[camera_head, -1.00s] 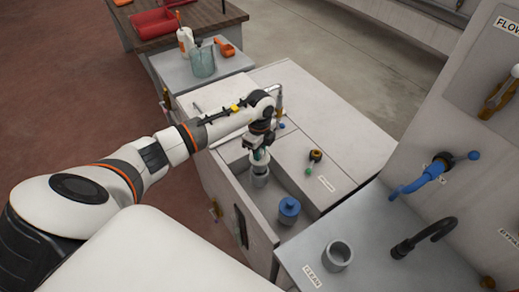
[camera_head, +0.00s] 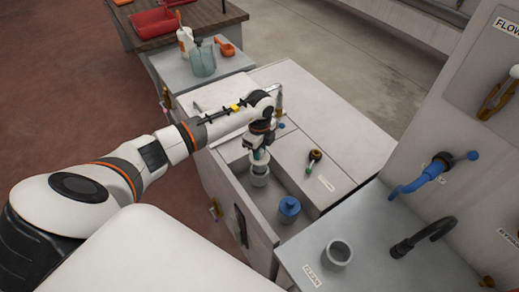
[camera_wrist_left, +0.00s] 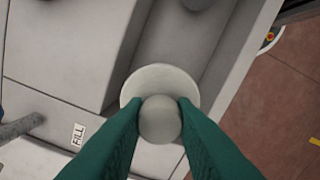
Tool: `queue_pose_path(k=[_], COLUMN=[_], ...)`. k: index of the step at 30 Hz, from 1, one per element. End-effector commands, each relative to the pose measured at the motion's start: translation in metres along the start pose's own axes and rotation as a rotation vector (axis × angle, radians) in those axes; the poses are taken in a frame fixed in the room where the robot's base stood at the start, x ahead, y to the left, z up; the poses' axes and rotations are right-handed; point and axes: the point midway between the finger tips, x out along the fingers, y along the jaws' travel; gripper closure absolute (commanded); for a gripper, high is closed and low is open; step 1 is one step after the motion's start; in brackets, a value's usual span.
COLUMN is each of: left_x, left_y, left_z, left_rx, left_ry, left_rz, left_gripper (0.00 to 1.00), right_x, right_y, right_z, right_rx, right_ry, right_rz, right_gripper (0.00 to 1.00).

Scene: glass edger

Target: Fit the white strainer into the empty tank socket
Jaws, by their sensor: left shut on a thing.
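The white strainer (camera_head: 259,170) is in the far left part of the open tank trough, below my left gripper (camera_head: 260,154). In the left wrist view, the green fingers of my left gripper (camera_wrist_left: 160,112) are shut on its round pale knob (camera_wrist_left: 160,122). A wider pale disc (camera_wrist_left: 160,76) shows beneath the knob. The strainer looks upright, in or just over the socket. The gripper and strainer hide the socket, so I cannot tell whether it is fully seated. My right gripper is not in view.
A blue capped cylinder (camera_head: 288,208) stands in the same trough, nearer the camera. A grey cup (camera_head: 337,252) is on the shelf marked CLEAN. A small handled valve (camera_head: 315,156) is on the tank top. A blue tap (camera_head: 425,178) and dark spout (camera_head: 425,235) are at right.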

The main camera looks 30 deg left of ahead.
Motion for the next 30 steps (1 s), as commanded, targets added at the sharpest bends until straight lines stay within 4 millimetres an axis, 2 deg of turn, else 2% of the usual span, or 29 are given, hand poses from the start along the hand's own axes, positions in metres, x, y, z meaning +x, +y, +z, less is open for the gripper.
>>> queue_pose_path(k=[17,30], left_x=[0.000,0.010], left_y=[0.000,0.000], left_z=[0.000,0.000], left_rx=[0.000,0.001], left_ry=[0.000,-0.001], left_rz=[0.001,0.001], left_gripper=[1.00,1.00], right_x=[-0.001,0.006], right_y=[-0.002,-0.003], right_z=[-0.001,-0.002], right_rx=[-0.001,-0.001], right_ry=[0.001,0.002], right_rz=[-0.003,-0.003], right_gripper=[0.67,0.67])
